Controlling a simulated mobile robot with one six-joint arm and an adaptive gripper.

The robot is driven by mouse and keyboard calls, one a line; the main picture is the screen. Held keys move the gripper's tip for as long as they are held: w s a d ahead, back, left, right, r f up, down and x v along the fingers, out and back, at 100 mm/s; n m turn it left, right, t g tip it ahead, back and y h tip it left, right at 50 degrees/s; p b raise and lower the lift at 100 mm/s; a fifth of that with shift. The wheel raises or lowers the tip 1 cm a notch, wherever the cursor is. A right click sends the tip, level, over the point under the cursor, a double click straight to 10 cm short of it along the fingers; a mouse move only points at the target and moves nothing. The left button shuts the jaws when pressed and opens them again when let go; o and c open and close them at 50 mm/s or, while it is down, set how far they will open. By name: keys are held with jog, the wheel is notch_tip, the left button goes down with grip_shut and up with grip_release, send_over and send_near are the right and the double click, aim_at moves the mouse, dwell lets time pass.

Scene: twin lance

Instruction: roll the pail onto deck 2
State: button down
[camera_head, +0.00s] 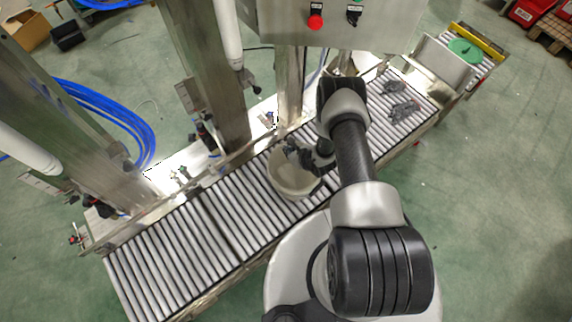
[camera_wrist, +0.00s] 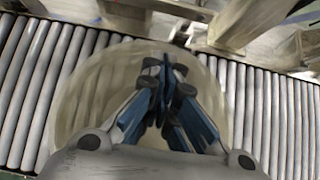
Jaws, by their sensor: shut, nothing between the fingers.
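The pail (camera_head: 290,177) is a cream-coloured, round vessel standing on the roller conveyor (camera_head: 203,232), near its middle and beside the steel posts. In the wrist view the pail (camera_wrist: 85,95) shows as a wide pale round shape behind and around my fingers. My gripper (camera_head: 292,150) is at the pail in the head view, partly hidden by my arm. In the wrist view my gripper (camera_wrist: 165,75) has its fingers together with nothing between them, over the pail. I cannot tell whether the fingers touch it. No label marks deck 2 in either view.
Dark grey parts (camera_head: 402,108) lie on the rollers farther up right. A control box with a red button (camera_head: 315,22) hangs above the conveyor. Steel posts (camera_head: 207,80) line its far side. The rollers at the lower left are bare.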

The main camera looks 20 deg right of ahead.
jog(key=b, duration=0.6)
send_near(281, 162)
jog(key=f, duration=0.1)
jog(key=w+f, duration=0.1)
jog(key=f, duration=0.1)
jog(key=w+f, duration=0.1)
jog(key=shift+w+a+f, duration=0.2)
jog(key=shift+a+f, duration=0.1)
jog(key=shift+a, duration=0.1)
jog(key=shift+w+a+r, duration=0.15)
jog(key=shift+w, duration=0.25)
jog(key=shift+w+a+b, duration=0.15)
jog(key=shift+w+b, duration=0.25)
jog(key=shift+b, duration=0.15)
jog(key=w, duration=0.2)
jog(key=w+a+b, duration=0.1)
jog(key=w, duration=0.1)
jog(key=w+a, duration=0.1)
jog(key=w, duration=0.2)
jog(key=shift+a+b, duration=0.25)
jog(key=shift+b, duration=0.1)
jog(key=shift+r, duration=0.1)
jog(key=v, duration=1.2)
